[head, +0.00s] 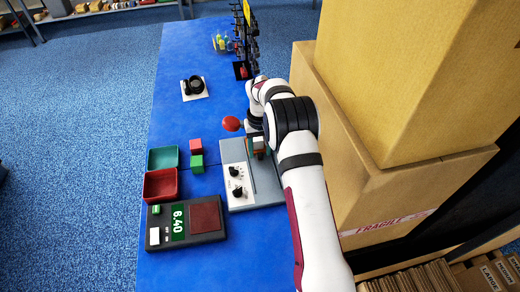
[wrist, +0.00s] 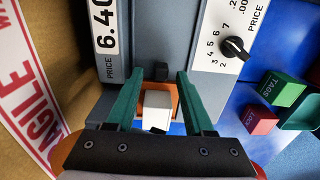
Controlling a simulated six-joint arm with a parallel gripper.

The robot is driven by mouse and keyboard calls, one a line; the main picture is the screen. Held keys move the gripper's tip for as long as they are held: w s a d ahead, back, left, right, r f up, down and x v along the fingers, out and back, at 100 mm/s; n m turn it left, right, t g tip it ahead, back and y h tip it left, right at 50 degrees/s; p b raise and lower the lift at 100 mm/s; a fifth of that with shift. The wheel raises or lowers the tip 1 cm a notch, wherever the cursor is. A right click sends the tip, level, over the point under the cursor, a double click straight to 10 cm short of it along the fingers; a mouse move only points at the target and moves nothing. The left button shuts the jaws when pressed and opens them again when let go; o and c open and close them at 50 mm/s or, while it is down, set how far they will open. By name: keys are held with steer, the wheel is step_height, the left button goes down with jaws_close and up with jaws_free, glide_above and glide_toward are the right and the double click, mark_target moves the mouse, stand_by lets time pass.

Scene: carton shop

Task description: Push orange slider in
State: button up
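The orange slider (wrist: 173,96) shows in the wrist view as an orange patch on the grey price machine (wrist: 160,35), partly covered by a white block (wrist: 157,104). I cannot tell whether the white block is part of it. My gripper (wrist: 157,76) is open, with one teal finger on each side of the white block and a gap on both sides. In the head view my gripper (head: 258,150) is low over the grey machine (head: 262,182), beside its white dial panel (head: 236,186); the slider is mostly hidden there by my arm.
Left of the machine are green and red blocks (head: 196,154), a green tray (head: 162,151), a red tray (head: 147,185) and a scale (head: 155,222). Large cartons (head: 345,150) stand close on the right.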

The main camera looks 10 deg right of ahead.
steer(key=shift+r, duration=0.1)
step_height(320, 180, up, 16)
steer(key=shift+f, duration=0.2)
steer(key=shift+s, duration=0.1)
steer(key=s+a+r+m, duration=0.1)
steer(key=s+r, duration=0.2)
steer(key=s, duration=0.4)
steer(key=s+a+r+m+y, duration=0.1)
steer(key=s+r, duration=0.2)
steer(key=s, duration=0.4)
steer(key=s+a+r+m, duration=0.1)
steer(key=s+r, duration=0.1)
steer(key=s, duration=0.5)
steer(key=s+a+f+m, duration=0.1)
steer(key=s+f, duration=0.1)
steer(key=s, duration=0.7)
steer(key=s+a+f+m, duration=0.1)
steer(key=s+f, duration=0.2)
steer(key=s, duration=0.6)
steer(key=shift+s+f+m+y, duration=0.15)
steer(key=shift+m+y, duration=0.15)
steer(key=shift+y, duration=0.1)
